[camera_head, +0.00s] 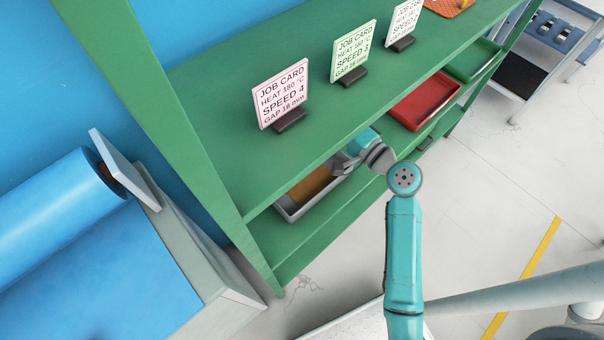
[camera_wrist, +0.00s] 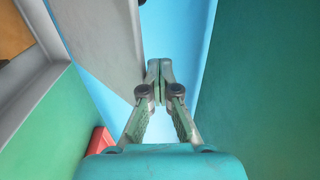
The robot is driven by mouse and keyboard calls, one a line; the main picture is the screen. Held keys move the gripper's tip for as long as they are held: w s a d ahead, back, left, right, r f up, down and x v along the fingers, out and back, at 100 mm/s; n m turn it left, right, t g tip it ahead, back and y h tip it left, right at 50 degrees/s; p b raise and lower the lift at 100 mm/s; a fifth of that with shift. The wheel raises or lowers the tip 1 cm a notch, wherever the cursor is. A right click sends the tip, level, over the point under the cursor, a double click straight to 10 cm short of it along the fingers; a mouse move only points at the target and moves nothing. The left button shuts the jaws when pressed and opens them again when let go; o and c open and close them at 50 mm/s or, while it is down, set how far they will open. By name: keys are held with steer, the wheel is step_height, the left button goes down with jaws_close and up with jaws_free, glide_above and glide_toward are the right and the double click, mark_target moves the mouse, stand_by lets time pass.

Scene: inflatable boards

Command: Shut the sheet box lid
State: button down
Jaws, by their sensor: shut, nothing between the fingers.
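The grey sheet box (camera_head: 292,215) sits on the shelf under the green top board, with brown contents showing inside. In the wrist view its grey wall (camera_wrist: 28,95) and brown inside (camera_wrist: 12,35) are at the left. A grey panel, which looks like its raised lid (camera_wrist: 100,40), stands tilted at upper middle in the wrist view. My gripper (camera_wrist: 157,70) is shut and empty, its tips close beside the panel's edge; I cannot tell if they touch. In the head view my gripper (camera_head: 343,163) is at the box's right end, partly under the top board, which hides the lid.
The green top board (camera_head: 235,165) overhangs the box and carries several job cards (camera_head: 280,92). A red tray (camera_head: 425,100) and a green tray (camera_head: 472,62) are farther right on the lower shelf. A blue roll (camera_head: 60,210) lies at the left. The floor at right is mostly free.

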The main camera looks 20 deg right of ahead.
steer(key=shift+a+f, duration=0.15)
steer(key=shift+f, duration=0.45)
steer(key=shift+s+d+f, duration=0.2)
steer(key=shift+s+f, duration=0.55)
steer(key=shift+f, duration=0.15)
steer(key=shift+s+d+f, duration=0.15)
steer(key=shift+s+f, duration=0.55)
steer(key=shift+f, duration=0.2)
steer(key=shift+s+f, duration=0.1)
steer(key=shift+f, duration=0.05)
steer(key=shift+s+d+f, duration=0.15)
steer(key=shift+s+f, duration=0.05)
steer(key=shift+f, duration=0.4)
steer(key=shift+s+d+f, duration=0.2)
steer(key=shift+s+f, duration=0.05)
steer(key=shift+f, duration=0.3)
steer(key=shift+s+d+f, duration=0.15)
steer(key=shift+s+f, duration=0.05)
steer(key=shift+f, duration=0.4)
steer(key=s+d+r, duration=0.2)
steer(key=s+r, duration=0.3)
steer(key=shift+s, duration=0.4)
